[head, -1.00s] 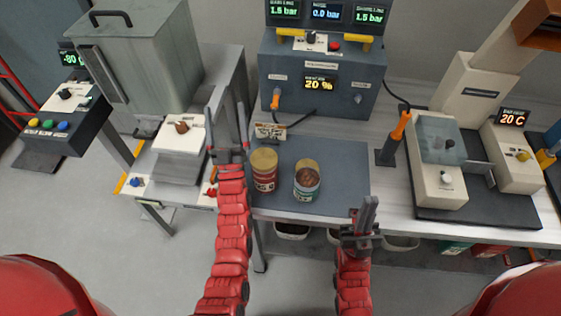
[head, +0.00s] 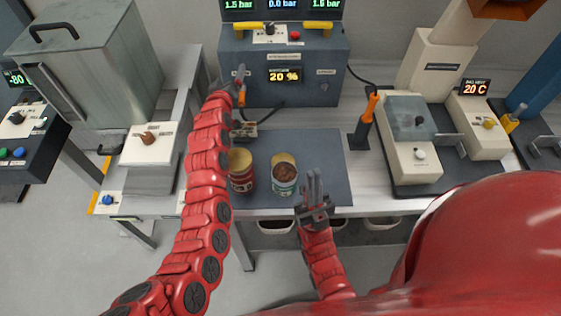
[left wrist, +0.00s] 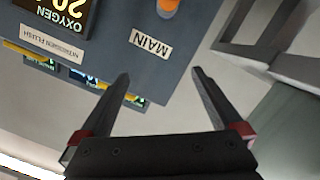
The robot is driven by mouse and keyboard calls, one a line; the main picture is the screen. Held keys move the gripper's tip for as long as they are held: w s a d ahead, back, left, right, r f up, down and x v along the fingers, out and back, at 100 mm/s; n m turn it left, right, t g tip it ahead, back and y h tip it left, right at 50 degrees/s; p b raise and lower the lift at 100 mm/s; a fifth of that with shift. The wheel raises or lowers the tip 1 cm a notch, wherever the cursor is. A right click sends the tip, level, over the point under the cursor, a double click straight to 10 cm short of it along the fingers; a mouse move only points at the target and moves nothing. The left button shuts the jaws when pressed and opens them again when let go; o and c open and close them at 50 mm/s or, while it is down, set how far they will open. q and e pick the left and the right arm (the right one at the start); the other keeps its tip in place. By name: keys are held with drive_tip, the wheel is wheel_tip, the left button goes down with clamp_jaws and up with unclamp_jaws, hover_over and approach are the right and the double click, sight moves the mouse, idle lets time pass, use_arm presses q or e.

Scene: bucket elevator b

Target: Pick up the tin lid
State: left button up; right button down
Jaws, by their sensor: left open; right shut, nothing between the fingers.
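An open tin (head: 284,182) with brown contents stands on the dark mat (head: 318,148). A gold tin lid (head: 284,157) shows at its back rim; I cannot tell whether it leans on the tin or lies behind it. A red tin (head: 241,178) with a gold top stands to its left. My left gripper (head: 236,78) is open and empty in front of the grey console, beyond and above the tins. Its fingers (left wrist: 160,78) point toward the console in the left wrist view. My right gripper (head: 312,178) is shut and empty, just right of the open tin.
The grey console (head: 305,90) stands behind the mat, with a cable at its side. A small device (head: 243,130) sits at the mat's back left corner. A cream machine (head: 411,150) stands at right. The mat's right part is clear.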

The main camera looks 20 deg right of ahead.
use_arm(q)
drive_tip(key=s+d+r+m+g+h, duration=0.1)
drive_tip(key=s+d+m+g+h, duration=0.2)
drive_tip(key=d, duration=0.5)
drive_tip(key=m+g+y, duration=0.5)
drive_tip(key=g+y, duration=0.3)
drive_tip(key=g, duration=0.3)
hover_over(283, 159)
drive_tip(key=s, duration=0.2)
drive_tip(key=f, duration=1.1)
drive_tip(key=shift+w+a+f, duration=0.1)
drive_tip(key=shift+w+a, duration=0.1)
drive_tip(key=shift+a, duration=0.1)
wheel_tip(283, 159, down, 5)
drive_tip(key=shift+w+p, duration=0.15)
drive_tip(key=shift+p, duration=1.05)
drive_tip(key=shift+f, duration=0.35)
